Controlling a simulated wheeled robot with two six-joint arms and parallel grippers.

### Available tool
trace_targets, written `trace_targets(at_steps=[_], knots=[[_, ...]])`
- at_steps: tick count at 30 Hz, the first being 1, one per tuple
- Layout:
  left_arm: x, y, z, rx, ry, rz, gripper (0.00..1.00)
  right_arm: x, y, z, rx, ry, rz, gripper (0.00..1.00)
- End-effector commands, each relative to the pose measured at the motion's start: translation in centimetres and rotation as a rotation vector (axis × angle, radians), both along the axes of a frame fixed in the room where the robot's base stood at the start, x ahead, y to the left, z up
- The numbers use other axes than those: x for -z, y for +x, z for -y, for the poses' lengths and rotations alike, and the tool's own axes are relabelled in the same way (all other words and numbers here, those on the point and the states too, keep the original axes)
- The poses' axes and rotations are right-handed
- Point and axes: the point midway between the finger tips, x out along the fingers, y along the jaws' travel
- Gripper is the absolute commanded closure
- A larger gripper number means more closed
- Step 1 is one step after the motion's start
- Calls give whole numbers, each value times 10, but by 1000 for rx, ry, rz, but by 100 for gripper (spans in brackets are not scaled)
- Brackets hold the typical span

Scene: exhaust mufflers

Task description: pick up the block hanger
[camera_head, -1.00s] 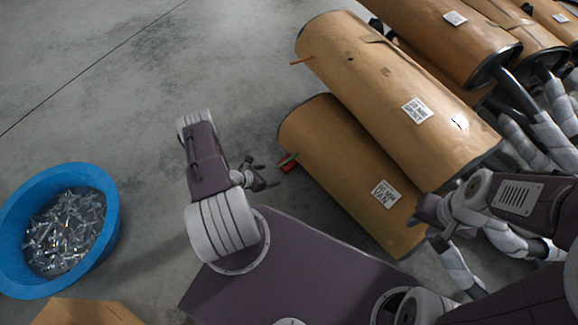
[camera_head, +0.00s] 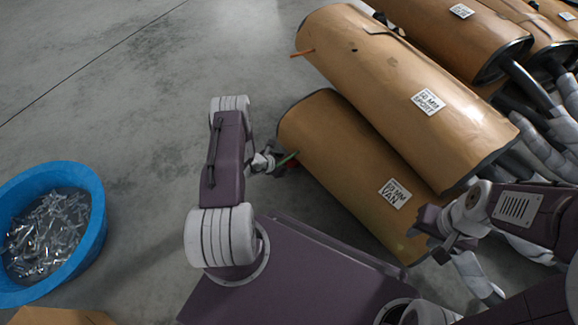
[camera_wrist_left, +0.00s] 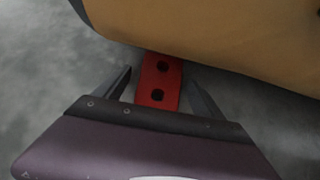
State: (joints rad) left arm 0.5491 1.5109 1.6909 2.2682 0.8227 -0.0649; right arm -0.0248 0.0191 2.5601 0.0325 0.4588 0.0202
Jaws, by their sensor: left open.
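The block hanger, a red block with two dark holes, shows in the left wrist view (camera_wrist_left: 158,82), partly under the edge of a brown-wrapped muffler. My left gripper (camera_head: 284,158) is open at the end of the lower wrapped muffler (camera_head: 340,165). In the left wrist view its two fingers (camera_wrist_left: 159,88) stand on either side of the red block, with gaps. My right gripper (camera_head: 428,248) is by that muffler's near end; its fingers are unclear.
A second wrapped muffler (camera_head: 400,85) lies alongside, with more mufflers (camera_head: 455,35) and white-wrapped pipes at the right. A blue tub (camera_head: 97,225) of metal pieces stands at the left. The grey floor (camera_head: 190,60) at upper left is clear.

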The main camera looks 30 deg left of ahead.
Motion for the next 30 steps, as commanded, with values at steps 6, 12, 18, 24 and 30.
trace_targets(at_steps=[6,12,18,24,30], knots=[[-1,0,0,0,0,0,53,-1,0,0,0,0,0,64],[-1,0,0,0,0,1,93,-1,0,0,0,0,0,64],[-4,-2,-1,0,0,0,93,-5,0,0,0,0,0,64],[-27,-19,-8,-4,-1,-1,94,-34,0,0,0,0,0,64],[-52,-61,-25,-9,-3,-3,94,-70,0,0,0,0,0,64]])
